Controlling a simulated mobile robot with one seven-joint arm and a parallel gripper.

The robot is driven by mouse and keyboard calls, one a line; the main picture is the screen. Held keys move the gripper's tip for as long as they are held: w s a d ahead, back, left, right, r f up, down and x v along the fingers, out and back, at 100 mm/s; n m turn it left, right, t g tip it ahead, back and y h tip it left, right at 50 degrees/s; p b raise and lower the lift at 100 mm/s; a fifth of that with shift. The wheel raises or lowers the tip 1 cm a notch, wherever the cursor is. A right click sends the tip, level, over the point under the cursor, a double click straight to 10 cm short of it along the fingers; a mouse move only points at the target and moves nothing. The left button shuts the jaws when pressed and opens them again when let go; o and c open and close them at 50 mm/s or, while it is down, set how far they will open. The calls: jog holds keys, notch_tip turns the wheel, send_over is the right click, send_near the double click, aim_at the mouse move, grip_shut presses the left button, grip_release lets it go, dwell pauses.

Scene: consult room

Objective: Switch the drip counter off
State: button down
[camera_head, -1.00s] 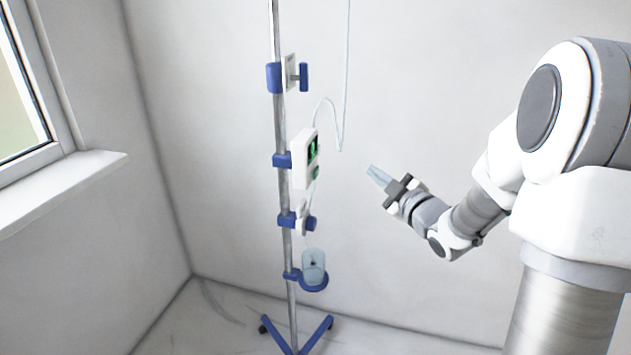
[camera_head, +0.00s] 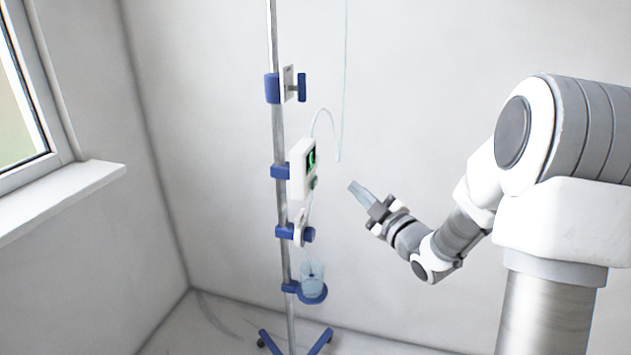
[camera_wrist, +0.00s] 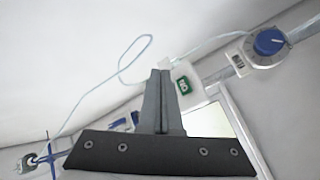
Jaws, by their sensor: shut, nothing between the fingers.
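The drip counter (camera_head: 299,171) is a white box clamped to the pole, with a lit green display and a small greenish round part low on its face. In the wrist view the drip counter (camera_wrist: 194,84) shows its green display just right of my fingers, partly hidden behind them. My gripper (camera_head: 355,188) is to the right of the counter in the head view, a little below its display and apart from it, pointing toward the pole. In the wrist view my gripper (camera_wrist: 160,75) has its fingers together, with nothing between them.
The metal pole (camera_head: 275,125) carries blue clamps. Below the counter are a white clamp piece (camera_head: 300,228) and a clear cup (camera_head: 312,278) in a blue holder. Thin tubing (camera_head: 337,135) loops beside the counter. A blue dial (camera_wrist: 269,42) shows in the wrist view. A window sill (camera_head: 70,195) is at left.

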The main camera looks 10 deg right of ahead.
aim_at(314, 183)
jog(key=shift+w+a+b, duration=0.1)
jog(key=shift+w+a, duration=0.3)
jog(key=shift+a, duration=0.5)
jog(key=shift+w+a+b, duration=0.1)
jog(key=shift+w+a, duration=0.25)
jog(key=shift+a, duration=0.6)
jog(key=shift+w+a+b, duration=0.1)
jog(key=shift+w+a, duration=0.3)
jog(key=shift+a, duration=0.5)
jog(key=shift+f, duration=0.1)
jog(key=shift+w+a+b, duration=0.15)
jog(key=shift+a+b, duration=0.2)
jog(key=shift+b, duration=0.2)
jog(key=shift+w+a+b, duration=0.15)
jog(key=shift+a+b, duration=0.2)
jog(key=shift+a, duration=0.05)
dwell(0.5)
jog(key=shift+s+d, duration=0.35)
jog(key=shift+d, duration=0.4)
